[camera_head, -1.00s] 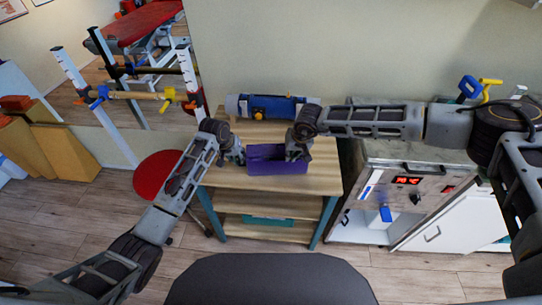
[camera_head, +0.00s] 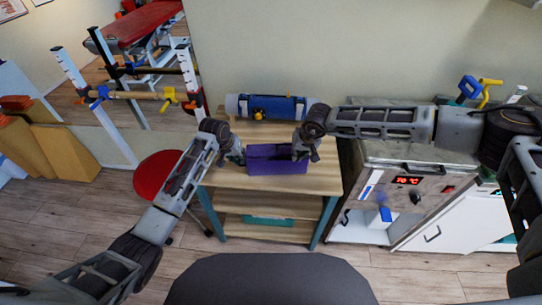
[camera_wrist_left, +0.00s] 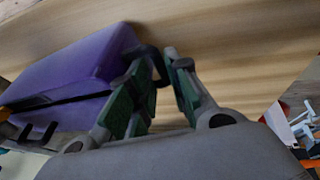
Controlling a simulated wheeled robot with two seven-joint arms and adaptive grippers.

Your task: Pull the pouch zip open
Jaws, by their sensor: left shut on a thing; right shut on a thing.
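The purple pouch (camera_head: 275,167) lies on the wooden top of a small trolley. In the left wrist view, the pouch (camera_wrist_left: 75,65) has a dark zip line along its side. My left gripper (camera_head: 241,157) is at the pouch's left end. In the wrist view its green-padded fingers (camera_wrist_left: 160,68) are shut on a dark tab (camera_wrist_left: 150,54) at that end. My right gripper (camera_head: 303,155) is at the pouch's right end, shut on what appears to be the zip pull, which its fingers hide. How far the zip is open cannot be made out.
A blue rolled item (camera_head: 270,107) lies at the back of the trolley top (camera_head: 325,180). A cabinet with a red display (camera_head: 407,180) stands right. A red round stool (camera_head: 155,177) is at the left. Bare wood lies in front of the pouch.

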